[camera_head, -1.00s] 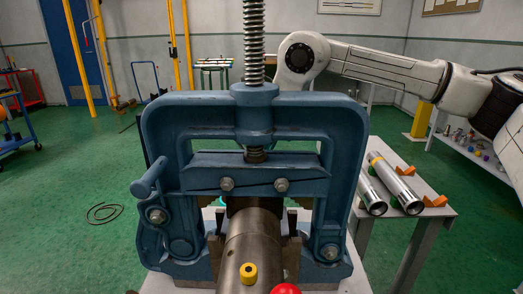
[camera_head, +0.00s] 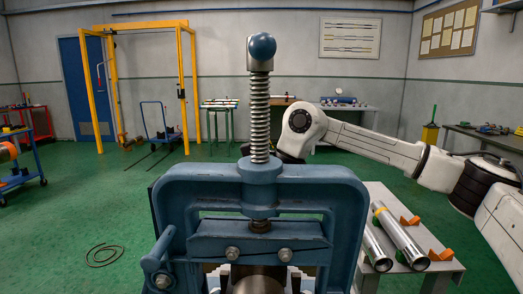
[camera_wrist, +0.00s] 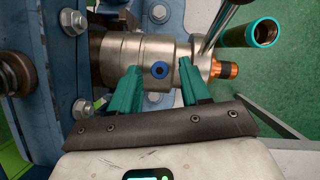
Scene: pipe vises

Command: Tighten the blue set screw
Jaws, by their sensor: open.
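The blue set screw (camera_wrist: 159,70) sits in the side of a metal collar (camera_wrist: 124,48) in the wrist view, its dark socket facing the camera. My gripper (camera_wrist: 158,67) is open. Its two green fingers stand to the left and right of the screw, with the screw showing between their tips. I cannot tell whether the fingers touch the collar. In the head view the blue pipe vise (camera_head: 258,187) fills the lower middle and hides my gripper and the set screw.
A threaded post with a ball top (camera_head: 262,46) rises from the vise. A small table (camera_head: 440,266) with steel pipes (camera_head: 398,238) stands at right. The wrist view shows an orange-tipped fitting (camera_wrist: 224,70), a pipe end (camera_wrist: 262,32) and a slanting metal bar (camera_wrist: 217,25) nearby.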

